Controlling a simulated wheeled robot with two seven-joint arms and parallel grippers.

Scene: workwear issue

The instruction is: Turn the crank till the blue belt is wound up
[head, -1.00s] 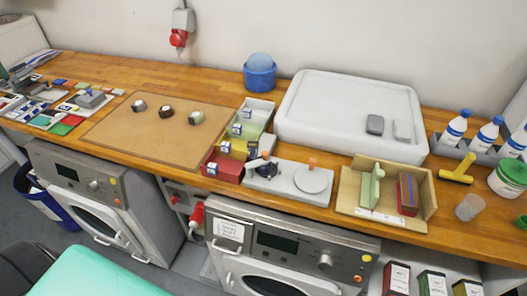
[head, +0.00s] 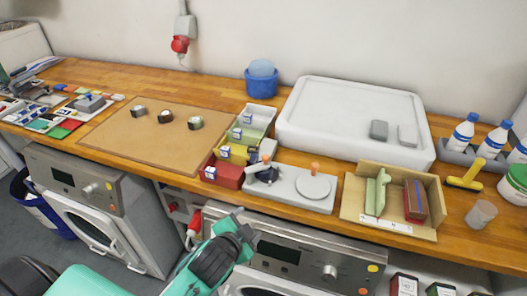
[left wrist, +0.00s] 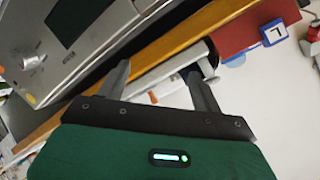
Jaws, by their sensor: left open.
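The winding device is a light grey plate (head: 290,198) near the counter's front edge. It carries a round grey disc (head: 313,186) with an upright orange knob (head: 315,168), and a dark spool-like part (head: 266,176) at its left end. I cannot make out clearly how much blue belt is wound or loose. My left gripper (head: 246,222) is open and empty, in front of the counter and below-left of the plate, apart from it. In the left wrist view both fingers (left wrist: 158,70) are spread, with the counter edge behind them. My right gripper is not in view.
Red, yellow and green bins (head: 228,174) stand left of the device. A brown mat (head: 155,150) lies further left. Machines with doors (head: 320,262) stand under the counter.

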